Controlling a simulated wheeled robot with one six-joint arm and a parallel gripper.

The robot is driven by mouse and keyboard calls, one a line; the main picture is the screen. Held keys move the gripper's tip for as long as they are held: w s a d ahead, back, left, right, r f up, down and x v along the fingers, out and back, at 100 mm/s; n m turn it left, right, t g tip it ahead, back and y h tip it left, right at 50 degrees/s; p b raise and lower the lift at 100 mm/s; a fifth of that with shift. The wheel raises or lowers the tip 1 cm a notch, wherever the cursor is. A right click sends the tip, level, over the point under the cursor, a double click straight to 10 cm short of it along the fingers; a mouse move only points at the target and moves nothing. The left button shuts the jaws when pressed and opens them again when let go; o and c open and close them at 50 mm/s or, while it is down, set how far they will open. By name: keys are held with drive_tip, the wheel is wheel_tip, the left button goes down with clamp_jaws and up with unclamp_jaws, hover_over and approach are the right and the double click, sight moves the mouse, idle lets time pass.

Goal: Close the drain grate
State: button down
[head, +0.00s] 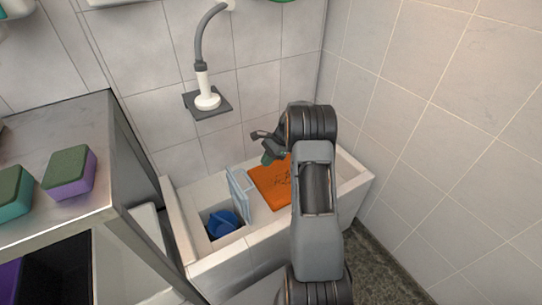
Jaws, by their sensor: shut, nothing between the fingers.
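The drain grate appears to be the pale blue-grey panel (241,190) standing up in the tiled basin (245,246), at the edge of a square opening. A blue object (222,222) sits in that opening, to the left of the panel. My gripper (264,150) is shut and empty over the back of the basin, above and to the right of the panel, apart from it. My arm hides the middle right of the basin.
An orange towel (269,184) lies in the basin right of the panel. A shower head (207,98) hangs on the back wall. Tiled walls close off the back and right.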

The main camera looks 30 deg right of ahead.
drive_tip(key=a+f+b, duration=0.2)
drive_tip(key=a+f, duration=0.1)
drive_tip(key=a, duration=0.2)
drive_tip(key=shift+a+f, duration=0.2)
drive_tip(key=shift+a, duration=0.1)
drive_tip(key=shift+r, duration=0.1)
